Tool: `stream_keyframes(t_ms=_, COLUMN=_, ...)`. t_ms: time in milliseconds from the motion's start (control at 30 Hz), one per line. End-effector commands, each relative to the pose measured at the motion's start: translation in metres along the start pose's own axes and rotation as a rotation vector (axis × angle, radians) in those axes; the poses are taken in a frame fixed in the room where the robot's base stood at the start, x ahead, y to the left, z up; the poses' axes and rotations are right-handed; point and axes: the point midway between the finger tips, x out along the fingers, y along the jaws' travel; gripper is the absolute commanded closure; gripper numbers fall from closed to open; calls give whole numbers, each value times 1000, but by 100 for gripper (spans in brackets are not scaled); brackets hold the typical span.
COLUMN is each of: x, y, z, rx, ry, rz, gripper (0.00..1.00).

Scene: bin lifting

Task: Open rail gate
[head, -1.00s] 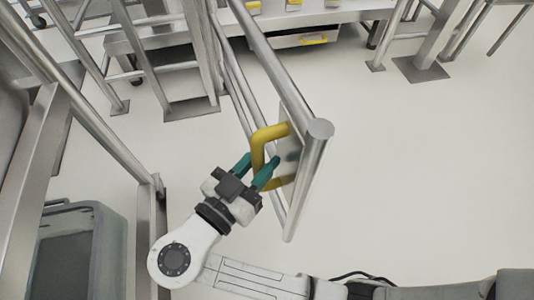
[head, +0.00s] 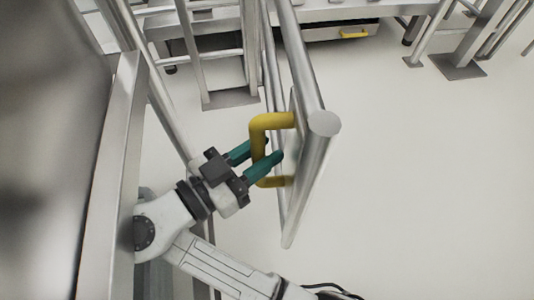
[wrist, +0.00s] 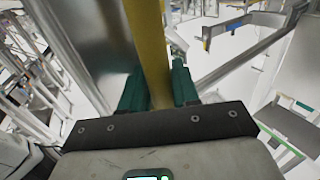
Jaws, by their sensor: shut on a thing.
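The rail gate (head: 296,62) is a grey metal tube frame that swings out from the far rails, with its free end towards me. A yellow handle (head: 256,131) is fixed to its left face near that end. My gripper (head: 268,156) reaches in from the left, its teal fingers on either side of the handle's upright bar. In the wrist view the yellow bar (wrist: 147,45) runs up between the teal fingers (wrist: 158,86). The fingers are shut on the handle. The gate's hinge side is cut off at the top of the head view.
A metal post and panel (head: 112,190) stand close on the left, beside my arm. A steel bench with a yellow-handled drawer (head: 340,33) is at the back. Fixed rail posts (head: 460,66) stand at the back right. The white floor (head: 420,180) right of the gate is clear.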

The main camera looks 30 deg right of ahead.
Motion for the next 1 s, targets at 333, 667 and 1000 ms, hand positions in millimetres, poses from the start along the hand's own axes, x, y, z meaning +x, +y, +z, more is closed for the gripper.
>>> stream_keyframes(t_ms=333, x=-8, y=-2, z=1, rx=-3, ry=1, rz=-9, gripper=100)
stream_keyframes(t_ms=667, x=-7, y=-3, z=0, rx=-2, ry=0, rz=-11, gripper=57)
stream_keyframes(t_ms=1000, x=-4, y=-2, z=0, rx=-1, ry=-2, rz=-3, gripper=51)
